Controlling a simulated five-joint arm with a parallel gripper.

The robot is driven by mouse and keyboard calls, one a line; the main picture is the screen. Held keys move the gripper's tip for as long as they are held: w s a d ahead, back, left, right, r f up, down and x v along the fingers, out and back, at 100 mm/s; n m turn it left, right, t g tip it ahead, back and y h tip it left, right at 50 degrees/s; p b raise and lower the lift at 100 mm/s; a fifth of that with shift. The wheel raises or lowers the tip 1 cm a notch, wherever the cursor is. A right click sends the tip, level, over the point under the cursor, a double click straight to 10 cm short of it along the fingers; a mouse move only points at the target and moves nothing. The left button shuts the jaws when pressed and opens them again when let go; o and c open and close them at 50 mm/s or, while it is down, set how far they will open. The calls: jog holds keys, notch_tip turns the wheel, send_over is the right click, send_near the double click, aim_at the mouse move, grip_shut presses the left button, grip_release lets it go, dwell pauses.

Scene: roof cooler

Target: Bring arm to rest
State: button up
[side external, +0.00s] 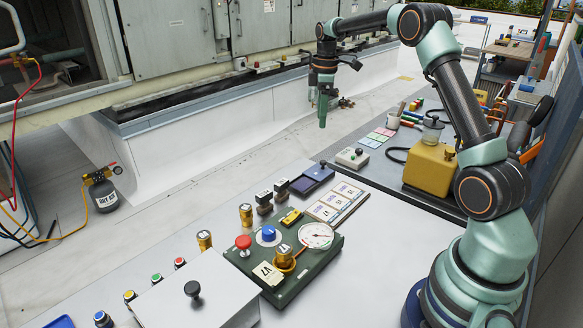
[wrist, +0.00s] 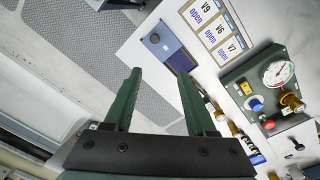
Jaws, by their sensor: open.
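My gripper (side external: 324,106) hangs pointing down from the outstretched arm, beyond the far edge of the workbench. In the wrist view the two green fingers of my gripper (wrist: 160,95) are spread apart with nothing between them. The arm rises from its base at the right of the side view and bends over at the top. Below the gripper is the light roof floor, well clear of it.
The bench holds a green panel (side external: 300,287) with gauge and buttons, a white box (side external: 185,297), cards (side external: 336,202), a dark blue device (side external: 312,178) and a yellow container (side external: 430,168). A large cooler unit (side external: 170,40) stands behind. Open floor (side external: 240,130) lies between.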

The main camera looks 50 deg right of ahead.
jog(key=s+a+r+m+t, duration=0.25)
jog(key=s+a+r, duration=0.3)
jog(key=a, duration=0.35)
jog(key=s+a+r+m+t, duration=0.1)
jog(key=s+a+r+m, duration=0.25)
jog(key=s+a, duration=0.45)
jog(key=s+a+f+m+t, duration=0.1)
jog(key=s+a+f+m, duration=0.1)
jog(key=s+a, duration=0.3)
jog(key=shift+s+a+f+t, duration=0.15)
jog(key=shift+s+a+t, duration=0.25)
jog(key=shift+a, duration=0.2)
